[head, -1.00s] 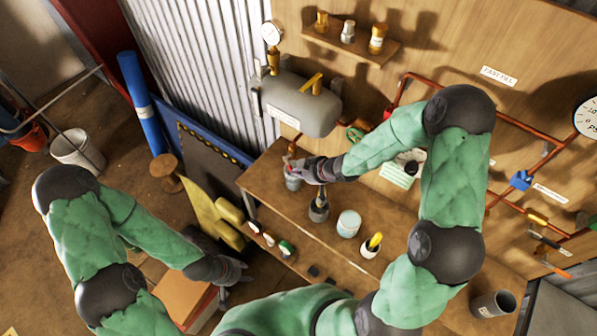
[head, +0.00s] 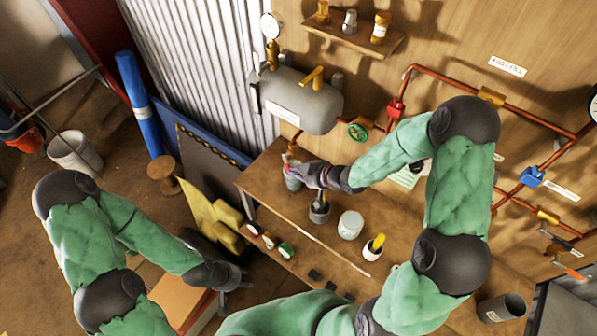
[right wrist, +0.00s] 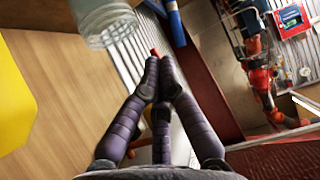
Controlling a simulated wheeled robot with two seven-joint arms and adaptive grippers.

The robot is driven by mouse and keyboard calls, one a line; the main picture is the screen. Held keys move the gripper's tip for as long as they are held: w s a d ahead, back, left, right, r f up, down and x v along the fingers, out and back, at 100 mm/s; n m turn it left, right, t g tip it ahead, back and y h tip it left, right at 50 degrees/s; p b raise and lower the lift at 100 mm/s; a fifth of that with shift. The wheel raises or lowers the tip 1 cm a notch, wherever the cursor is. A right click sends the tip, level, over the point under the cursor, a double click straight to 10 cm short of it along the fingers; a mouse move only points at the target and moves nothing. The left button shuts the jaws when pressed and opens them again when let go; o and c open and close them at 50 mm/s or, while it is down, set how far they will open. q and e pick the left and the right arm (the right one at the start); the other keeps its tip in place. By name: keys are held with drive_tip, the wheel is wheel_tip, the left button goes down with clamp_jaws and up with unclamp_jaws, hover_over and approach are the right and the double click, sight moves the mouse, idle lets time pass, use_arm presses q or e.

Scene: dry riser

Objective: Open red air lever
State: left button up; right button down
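A red valve lever (head: 396,108) sits on the copper pipe on the wooden wall, above my right forearm. My right gripper (head: 299,170) is left of and below it, well apart from it, over the left end of the bench beside a grey cup. In the right wrist view, its dark fingers (right wrist: 160,80) come together at the tips with no held object visible. A small red tip (right wrist: 154,52) shows just beyond them; I cannot tell what it belongs to. My left gripper (head: 232,284) is low at the left, fingers apart, near an orange-brown box.
A grey tank (head: 300,100) with a yellow lever hangs left of the pipe. A green handwheel (head: 357,131) and a blue valve (head: 530,177) are on the pipework. The bench (head: 335,240) holds a white tub (head: 350,224) and several cups.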

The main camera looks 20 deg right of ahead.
use_arm(q)
drive_tip(key=shift+f, duration=0.25)
use_arm(e)
drive_tip(key=shift+w+a+f, duration=0.2)
drive_tip(key=shift+w+f, duration=0.05)
drive_tip(key=shift+f, duration=0.05)
idle(0.4)
